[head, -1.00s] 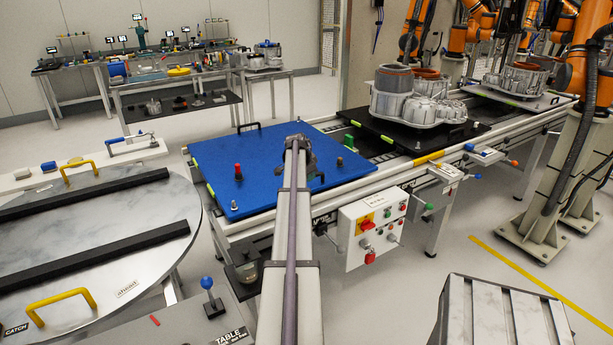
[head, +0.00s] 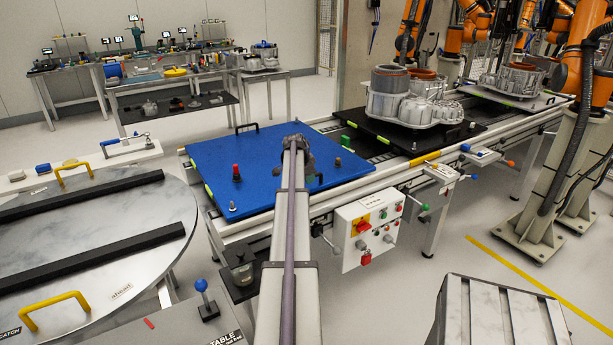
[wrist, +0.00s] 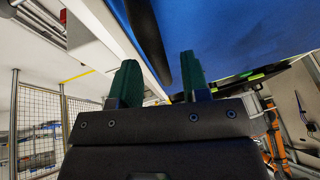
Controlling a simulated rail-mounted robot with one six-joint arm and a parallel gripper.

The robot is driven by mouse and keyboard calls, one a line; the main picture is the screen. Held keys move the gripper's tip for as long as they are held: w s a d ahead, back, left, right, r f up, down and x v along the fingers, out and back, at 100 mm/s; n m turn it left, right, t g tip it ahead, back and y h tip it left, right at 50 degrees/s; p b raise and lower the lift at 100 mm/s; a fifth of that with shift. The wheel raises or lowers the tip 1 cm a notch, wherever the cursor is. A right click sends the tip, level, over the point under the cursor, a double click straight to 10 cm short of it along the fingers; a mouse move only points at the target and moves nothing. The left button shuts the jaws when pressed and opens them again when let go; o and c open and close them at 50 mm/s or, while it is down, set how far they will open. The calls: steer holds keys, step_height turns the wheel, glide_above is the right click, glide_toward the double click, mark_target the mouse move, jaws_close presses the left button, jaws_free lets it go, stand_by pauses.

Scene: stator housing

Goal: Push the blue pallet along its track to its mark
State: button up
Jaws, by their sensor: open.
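The blue pallet (head: 265,165) lies flat at the left end of the track (head: 385,158) in the head view. It carries a red-topped post (head: 236,173) and a black handle at its far edge. The pallet's blue surface (wrist: 235,35) fills the upper right, close beyond the fingers. A dark rounded bar stands near the right finger; I cannot tell whether they touch. I cannot make out the mark.
A black pallet (head: 368,125) with a grey housing (head: 400,98) stands farther along the track. A control box (head: 368,232) hangs on the near side. A round table (head: 150,205) with yellow handles stands left. Orange arms stand at the right. A slatted grey top (head: 510,312) is at the lower right.

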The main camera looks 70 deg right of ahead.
steer(key=s+p+v, duration=0.1)
steer(key=p+v, duration=0.8)
steer(key=v, duration=0.1)
steer(key=shift+w+r+p, duration=0.4)
steer(key=shift+w, duration=0.15)
steer(key=shift+a, duration=0.15)
